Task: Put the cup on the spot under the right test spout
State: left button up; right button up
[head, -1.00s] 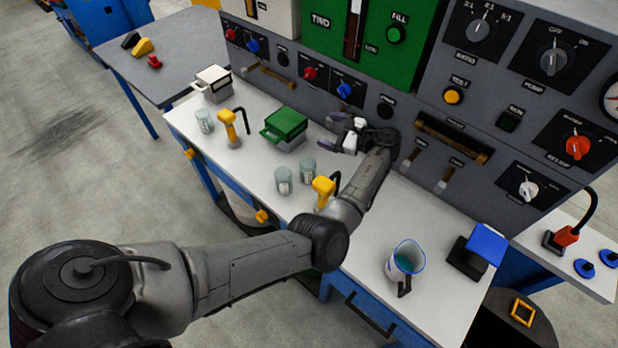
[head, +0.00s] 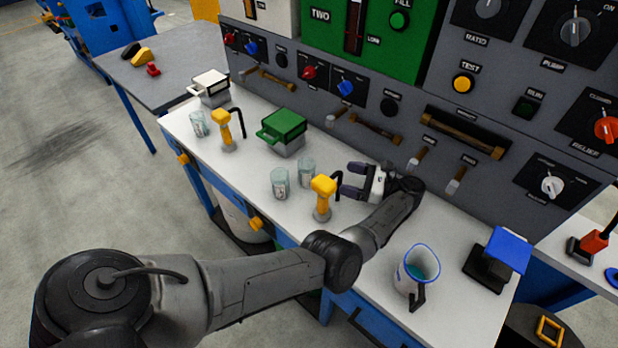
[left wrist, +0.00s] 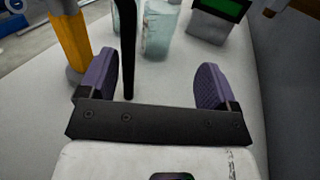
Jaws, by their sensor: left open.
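Two clear cups stand side by side mid-counter, a front one (head: 280,184) and a rear one (head: 306,174). A third clear cup (head: 198,124) stands at the far left. Right of the pair is a yellow-headed fixture (head: 323,191) with a thin black tube; a similar one (head: 222,130) stands at left. I cannot tell for sure which part is the right test spout, and I see no marked spot. My left gripper (head: 348,180) is open and empty, its purple fingers pointing left beside the right fixture. In the left wrist view, a clear cup (left wrist: 160,30) stands beyond the gripper (left wrist: 153,80).
A green-topped box (head: 283,130) and a white-topped box (head: 211,86) stand behind the cups. A blue-rimmed jug (head: 414,273) and a black stand with a blue top (head: 500,253) are at right. The panel with handles and knobs (head: 404,127) borders the counter's back.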

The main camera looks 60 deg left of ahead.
aim_at(315, 167)
pick_arm(q)
jog(key=x, duration=0.5)
jog(key=shift+x, duration=3.25)
jog(key=shift+r, duration=0.2)
jog(key=shift+w, duration=0.1)
jog(key=shift+c, duration=0.3)
jog(key=c, duration=1.3)
jog(key=shift+r, duration=0.15)
